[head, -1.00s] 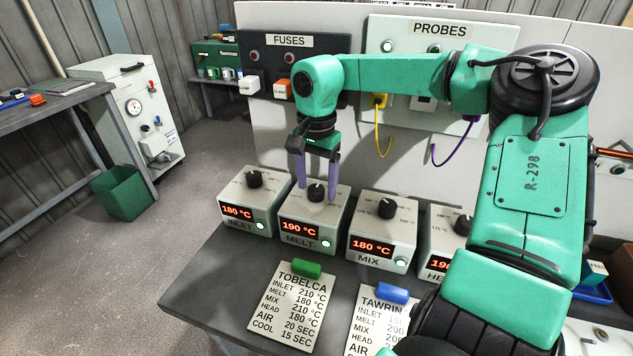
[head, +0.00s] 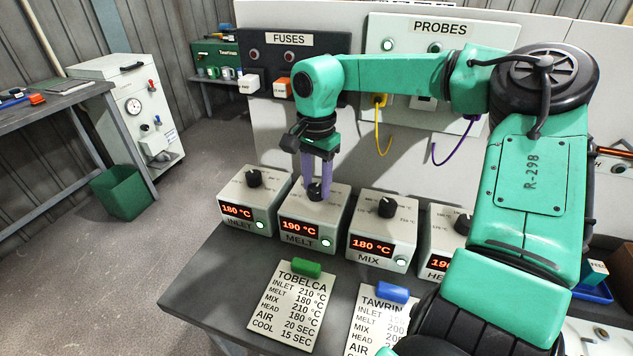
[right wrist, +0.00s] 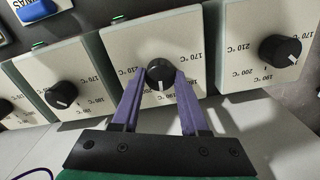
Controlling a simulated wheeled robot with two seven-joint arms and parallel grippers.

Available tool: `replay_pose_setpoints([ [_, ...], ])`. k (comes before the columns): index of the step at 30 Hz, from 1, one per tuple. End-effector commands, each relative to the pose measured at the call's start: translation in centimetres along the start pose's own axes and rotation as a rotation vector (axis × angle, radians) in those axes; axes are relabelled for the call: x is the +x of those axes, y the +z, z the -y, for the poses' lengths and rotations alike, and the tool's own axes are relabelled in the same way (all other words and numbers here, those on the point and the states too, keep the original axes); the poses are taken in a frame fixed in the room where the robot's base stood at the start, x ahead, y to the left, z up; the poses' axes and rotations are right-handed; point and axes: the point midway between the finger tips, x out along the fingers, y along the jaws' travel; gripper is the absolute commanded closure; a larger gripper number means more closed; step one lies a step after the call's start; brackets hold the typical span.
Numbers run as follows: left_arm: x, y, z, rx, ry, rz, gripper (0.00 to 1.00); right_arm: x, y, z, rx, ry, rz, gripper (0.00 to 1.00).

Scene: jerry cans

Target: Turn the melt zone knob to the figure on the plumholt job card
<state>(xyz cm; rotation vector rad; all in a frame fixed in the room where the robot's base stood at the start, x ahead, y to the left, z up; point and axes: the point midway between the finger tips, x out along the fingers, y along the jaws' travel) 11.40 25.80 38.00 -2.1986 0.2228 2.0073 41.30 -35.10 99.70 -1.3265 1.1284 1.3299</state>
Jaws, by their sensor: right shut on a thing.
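The melt zone knob (right wrist: 160,73) is black and round, on the MELT box (head: 313,216), whose display reads 190 °C. My right gripper (head: 315,194) comes down on it from above. In the right wrist view its purple fingers (right wrist: 158,82) stand on both sides of the knob, shut on it. The Tobelca job card (head: 290,309) with a green clip lies on the table in front. Beside it the Tawrin card (head: 372,325) with a blue clip is partly hidden by my right arm. I see no card reading Plumholt. My left gripper is not in view.
The INLET box (head: 250,200) at 180 °C stands left of MELT, and the MIX box (head: 384,230) at 180 °C stands right. The HEAD box (head: 441,240) is partly hidden by my arm. FUSES and PROBES panels (head: 427,75) are on the wall behind.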

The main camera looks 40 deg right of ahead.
Motion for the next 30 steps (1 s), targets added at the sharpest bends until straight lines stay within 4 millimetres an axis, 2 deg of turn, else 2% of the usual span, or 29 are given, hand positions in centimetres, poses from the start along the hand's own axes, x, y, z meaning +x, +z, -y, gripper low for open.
replay_pose_setpoints([
  [30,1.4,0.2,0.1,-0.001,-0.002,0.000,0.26,-0.2,-0.1,0.1,0.925,-0.010,-0.001,1.00],
])
